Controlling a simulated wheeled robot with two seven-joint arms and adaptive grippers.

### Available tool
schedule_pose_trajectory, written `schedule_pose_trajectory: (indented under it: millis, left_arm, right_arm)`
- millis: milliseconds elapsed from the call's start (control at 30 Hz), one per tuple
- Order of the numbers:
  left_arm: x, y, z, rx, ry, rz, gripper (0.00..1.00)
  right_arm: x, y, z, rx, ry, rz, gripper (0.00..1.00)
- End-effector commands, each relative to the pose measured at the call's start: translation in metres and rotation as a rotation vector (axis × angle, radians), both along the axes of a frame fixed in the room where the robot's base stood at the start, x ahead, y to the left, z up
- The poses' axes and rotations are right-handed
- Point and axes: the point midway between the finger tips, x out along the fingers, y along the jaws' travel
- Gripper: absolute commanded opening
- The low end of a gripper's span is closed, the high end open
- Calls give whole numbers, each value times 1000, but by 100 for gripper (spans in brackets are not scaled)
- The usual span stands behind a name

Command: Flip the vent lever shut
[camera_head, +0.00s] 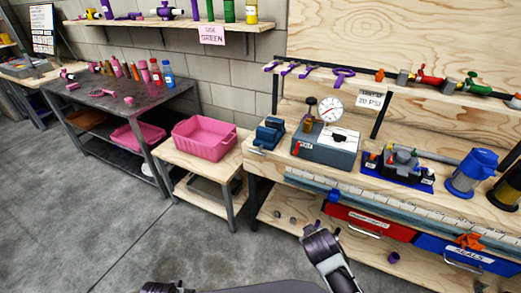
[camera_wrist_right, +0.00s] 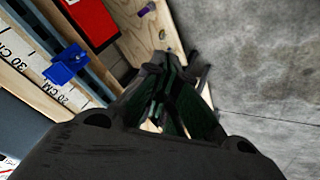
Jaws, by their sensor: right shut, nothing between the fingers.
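A grey box (camera_head: 325,148) with a round pressure gauge (camera_head: 330,108) stands on the workbench. A small red lever (camera_head: 296,148) sits at its left front beside a white label too small to read; I cannot tell for certain that it is the vent lever, or its exact position. My right gripper (camera_head: 313,228) is below and in front of the bench edge, well apart from the box. In the right wrist view its fingers (camera_wrist_right: 174,88) are shut and empty. The box's lever is not visible there. My left gripper is not in view.
A ruler strip (camera_head: 375,200) with a blue slider (camera_head: 333,195) runs along the bench front, above a red drawer (camera_head: 368,222) and a blue drawer (camera_head: 465,254). A blue vise (camera_head: 268,133) stands left of the box, a blue tray of fittings (camera_head: 398,172) right. Open floor lies left.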

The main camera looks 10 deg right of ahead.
Motion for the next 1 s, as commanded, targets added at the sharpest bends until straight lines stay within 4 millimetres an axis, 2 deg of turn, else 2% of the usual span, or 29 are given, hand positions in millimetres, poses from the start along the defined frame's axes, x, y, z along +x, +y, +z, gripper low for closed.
schedule_pose_trajectory:
  millis: [100, 400, 1000]
  left_arm:
    - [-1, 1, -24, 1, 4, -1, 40]
    - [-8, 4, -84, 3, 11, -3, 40]
    - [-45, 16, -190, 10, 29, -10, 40]
  right_arm:
    - [22, -1, 17, -71, -69, 20, 0]
    - [70, 0, 51, -243, -219, 77, 0]
    - [145, 23, 110, -562, -460, 217, 0]
